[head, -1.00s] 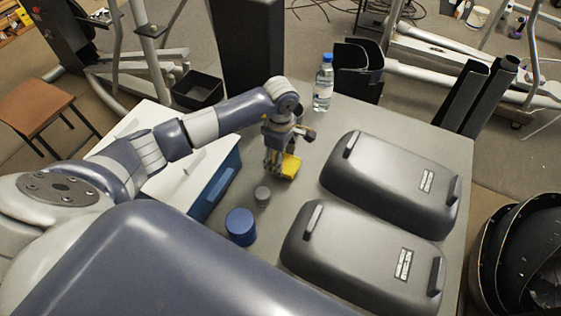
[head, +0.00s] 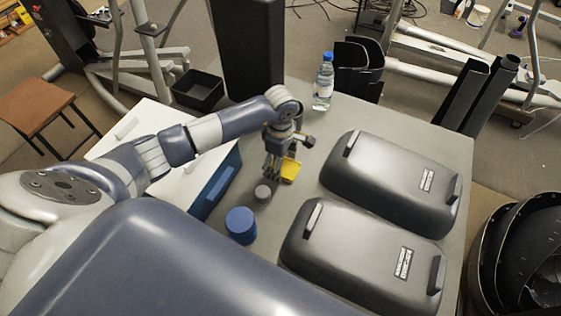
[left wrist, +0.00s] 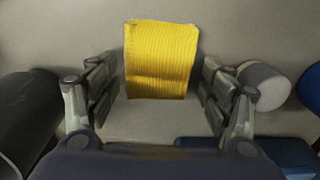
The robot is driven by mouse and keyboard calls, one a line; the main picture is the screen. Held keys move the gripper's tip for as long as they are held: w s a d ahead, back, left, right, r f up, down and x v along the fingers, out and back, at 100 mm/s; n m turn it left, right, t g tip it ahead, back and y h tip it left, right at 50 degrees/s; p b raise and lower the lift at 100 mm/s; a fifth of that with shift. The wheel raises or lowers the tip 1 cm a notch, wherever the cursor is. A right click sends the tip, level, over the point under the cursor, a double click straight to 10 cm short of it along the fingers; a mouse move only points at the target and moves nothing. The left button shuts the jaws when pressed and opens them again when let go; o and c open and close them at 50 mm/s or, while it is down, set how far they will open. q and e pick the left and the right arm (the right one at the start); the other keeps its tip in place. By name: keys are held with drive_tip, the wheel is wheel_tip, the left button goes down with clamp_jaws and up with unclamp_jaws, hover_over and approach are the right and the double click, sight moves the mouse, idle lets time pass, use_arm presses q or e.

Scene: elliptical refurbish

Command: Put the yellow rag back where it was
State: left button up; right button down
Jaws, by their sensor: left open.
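The yellow rag (head: 290,169) lies on the grey table (head: 300,112), between the small grey cylinder and the covers. In the left wrist view the rag (left wrist: 161,58) is a ribbed yellow rectangle just beyond the fingers. My left gripper (head: 272,172) points down beside the rag. In the left wrist view its fingers (left wrist: 158,95) are spread wide, with bare table between them and the rag's near edge between the tips. Nothing is held. My right gripper is not in view.
A grey cylinder (head: 262,193) and a blue cylinder (head: 240,225) stand close by. Two grey covers (head: 390,180) fill the right of the table. A water bottle (head: 323,85) stands at the back. A white-topped blue box (head: 215,185) is at the left.

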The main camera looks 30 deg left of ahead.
use_arm(q)
drive_tip(key=shift+r, duration=0.3)
wheel_tip(320, 180, up, 12)
drive_tip(key=b, duration=0.1)
drive_tip(key=shift+f, duration=0.15)
